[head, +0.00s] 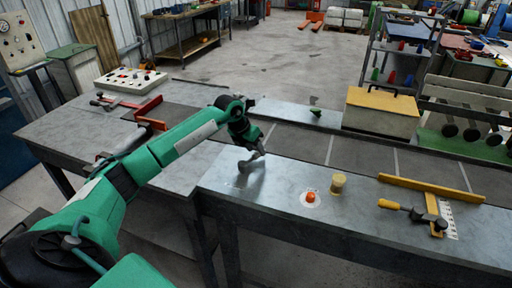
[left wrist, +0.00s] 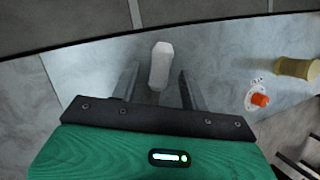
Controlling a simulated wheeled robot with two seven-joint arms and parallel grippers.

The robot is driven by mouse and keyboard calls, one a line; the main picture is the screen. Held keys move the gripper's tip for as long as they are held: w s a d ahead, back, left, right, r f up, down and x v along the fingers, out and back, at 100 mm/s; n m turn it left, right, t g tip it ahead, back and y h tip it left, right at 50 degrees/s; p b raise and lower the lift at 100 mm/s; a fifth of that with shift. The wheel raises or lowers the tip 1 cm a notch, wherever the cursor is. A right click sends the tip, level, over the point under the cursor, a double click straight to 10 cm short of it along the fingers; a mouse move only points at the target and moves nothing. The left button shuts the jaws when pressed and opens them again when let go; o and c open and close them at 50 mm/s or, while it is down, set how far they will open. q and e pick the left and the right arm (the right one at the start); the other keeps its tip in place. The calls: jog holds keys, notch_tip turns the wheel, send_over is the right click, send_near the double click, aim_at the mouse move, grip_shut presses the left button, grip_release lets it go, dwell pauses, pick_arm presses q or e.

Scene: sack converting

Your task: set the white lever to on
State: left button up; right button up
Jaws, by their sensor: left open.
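The white lever (left wrist: 160,66) shows in the left wrist view as a pale, rounded bar on the grey metal bench top. It lies between the two fingers of my left gripper (left wrist: 157,88), nearer their tips. The fingers are open, with a gap on each side of the lever in this view. In the head view my left gripper (head: 251,164) points down at the bench top near its left end. It hides most or all of the lever there. I cannot tell which position the lever is in, and no on mark is readable. My right gripper is not in view.
An orange knob (head: 310,197) on a white plate and a tan cylinder (head: 338,183) stand to the right on the bench. Farther right are a yellow bar (head: 432,186) and a yellow-handled tool (head: 391,205). Dark strips with pale lines run behind.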

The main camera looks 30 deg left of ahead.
pick_arm(q)
jog(key=shift+w+d+f, duration=0.15)
jog(key=shift+w+f, duration=0.1)
jog(key=shift+f, duration=0.45)
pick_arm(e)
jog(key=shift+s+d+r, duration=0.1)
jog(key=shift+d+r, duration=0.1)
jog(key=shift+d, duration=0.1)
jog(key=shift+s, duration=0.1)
pick_arm(q)
jog(key=shift+c, duration=0.9)
grip_shut()
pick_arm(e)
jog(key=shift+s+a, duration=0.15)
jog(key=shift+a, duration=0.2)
